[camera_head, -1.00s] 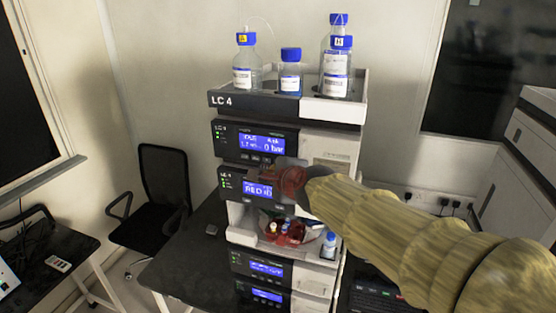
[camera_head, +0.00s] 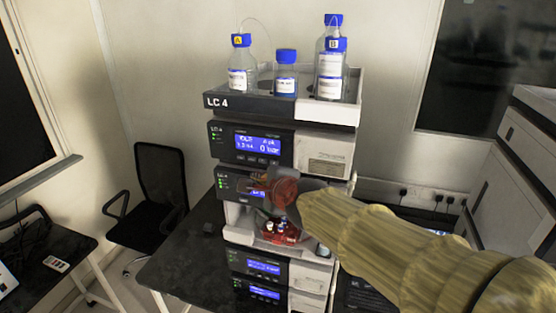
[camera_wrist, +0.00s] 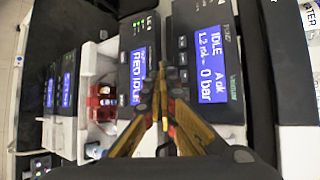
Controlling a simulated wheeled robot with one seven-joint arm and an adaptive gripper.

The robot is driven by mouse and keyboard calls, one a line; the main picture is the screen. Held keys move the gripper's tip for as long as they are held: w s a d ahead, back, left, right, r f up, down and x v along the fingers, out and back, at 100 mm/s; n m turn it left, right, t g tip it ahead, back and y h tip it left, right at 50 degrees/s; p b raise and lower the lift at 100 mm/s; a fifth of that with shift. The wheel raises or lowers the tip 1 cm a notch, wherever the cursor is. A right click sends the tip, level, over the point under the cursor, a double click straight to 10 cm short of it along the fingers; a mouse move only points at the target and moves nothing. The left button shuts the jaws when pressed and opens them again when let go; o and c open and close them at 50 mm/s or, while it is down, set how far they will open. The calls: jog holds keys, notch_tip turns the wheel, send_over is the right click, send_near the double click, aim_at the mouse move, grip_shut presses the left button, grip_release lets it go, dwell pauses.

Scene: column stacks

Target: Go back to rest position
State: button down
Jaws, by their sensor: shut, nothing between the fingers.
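My gripper (camera_head: 262,186) is in front of the middle modules of the LC 4 column stack (camera_head: 240,150). In the wrist view my gripper (camera_wrist: 160,90) shows its two fingers meeting at the tips, shut and empty. The wrist view is turned sideways, with the stack's screens (camera_wrist: 212,65) reading "IDLE" and "0 bar" beside the fingers. The gripper and forearm hide part of the second module's screen in the head view. Whether the fingers touch the stack is hard to tell, but they look apart from it.
A red vial tray (camera_head: 283,234) sits in the open bay below my gripper. Blue-capped bottles (camera_head: 286,75) stand on top of the stack. A black chair (camera_head: 155,195) is at the left. A grey cabinet (camera_head: 520,170) stands at the right.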

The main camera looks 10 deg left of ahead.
jog(key=s+d+f+n+g+h+b, duration=0.15)
jog(key=s+d+f+n+g, duration=0.3)
jog(key=s+f+n, duration=0.65)
jog(key=s+d+f+n+h+b, duration=0.1)
jog(key=s+d+f+b, duration=0.4)
jog(key=d, duration=0.6)
jog(key=s+d+f+n+h+b, duration=0.1)
jog(key=s+d+f+h+b, duration=0.2)
jog(key=s+d+f+b, duration=0.3)
jog(key=s+d+f+n+h+b, duration=0.1)
jog(key=s+d+f+h+b, duration=0.1)
jog(key=s+d+f+b, duration=0.4)
jog(key=d+f+b, duration=0.4)
jog(key=d+f, duration=0.1)
jog(key=d, duration=0.5)
jog(key=shift+f+n, duration=0.3)
jog(key=shift+f, duration=0.1)
jog(key=shift+a+g, duration=0.2)
jog(key=shift+g, duration=0.05)
